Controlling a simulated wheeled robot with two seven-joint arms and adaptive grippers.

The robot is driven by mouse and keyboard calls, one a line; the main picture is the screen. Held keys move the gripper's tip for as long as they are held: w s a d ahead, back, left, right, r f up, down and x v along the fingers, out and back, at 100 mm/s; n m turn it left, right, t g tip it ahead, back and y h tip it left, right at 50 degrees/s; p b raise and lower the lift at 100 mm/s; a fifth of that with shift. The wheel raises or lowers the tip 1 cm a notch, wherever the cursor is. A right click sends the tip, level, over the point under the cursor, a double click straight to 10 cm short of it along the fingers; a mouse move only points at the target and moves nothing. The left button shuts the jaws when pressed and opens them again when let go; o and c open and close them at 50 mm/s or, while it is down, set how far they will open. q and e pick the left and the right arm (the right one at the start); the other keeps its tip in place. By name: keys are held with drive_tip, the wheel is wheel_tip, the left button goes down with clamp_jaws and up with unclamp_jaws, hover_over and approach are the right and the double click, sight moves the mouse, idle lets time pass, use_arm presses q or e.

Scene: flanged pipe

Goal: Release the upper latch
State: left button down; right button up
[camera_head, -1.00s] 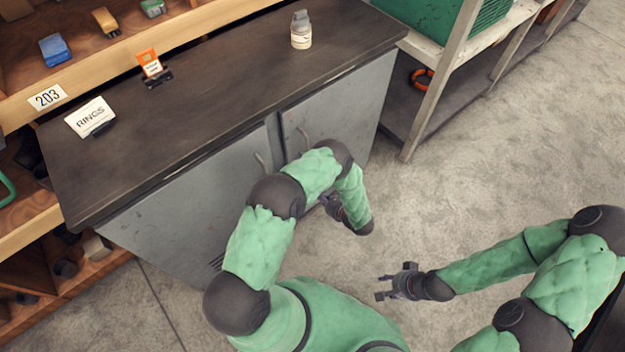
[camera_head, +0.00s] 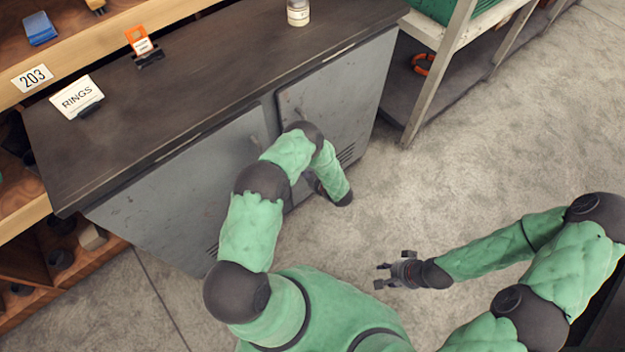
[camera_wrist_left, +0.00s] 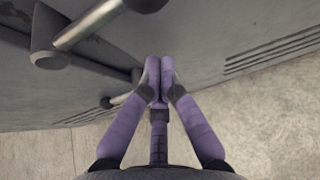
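The grey two-door cabinet (camera_head: 185,195) stands in front of me. In the left wrist view, a metal bar handle (camera_wrist_left: 92,20) on dark mounts is at upper left, with a second, smaller bar (camera_wrist_left: 120,98) lower down. I cannot tell which is the upper latch. My left gripper (camera_wrist_left: 160,62) has its purple fingertips together, nothing visible between them, right of both bars and apart from them in the picture. In the head view my left arm mostly hides this gripper beside the right door. My right gripper (camera_head: 380,276) is open and empty above the floor.
The dark worktop (camera_head: 200,75) carries a RINGS sign (camera_head: 77,97), an orange-and-white card (camera_head: 139,41) and a small bottle (camera_head: 298,12). A shelf post (camera_head: 438,75) stands right of the cabinet. The concrete floor (camera_head: 450,170) is clear.

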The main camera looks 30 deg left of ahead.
use_arm(q)
drive_tip(key=shift+w+a+r, duration=0.1)
drive_tip(key=shift+r, duration=0.95)
drive_tip(key=shift+a+r, duration=0.1)
drive_tip(key=shift+r, duration=0.95)
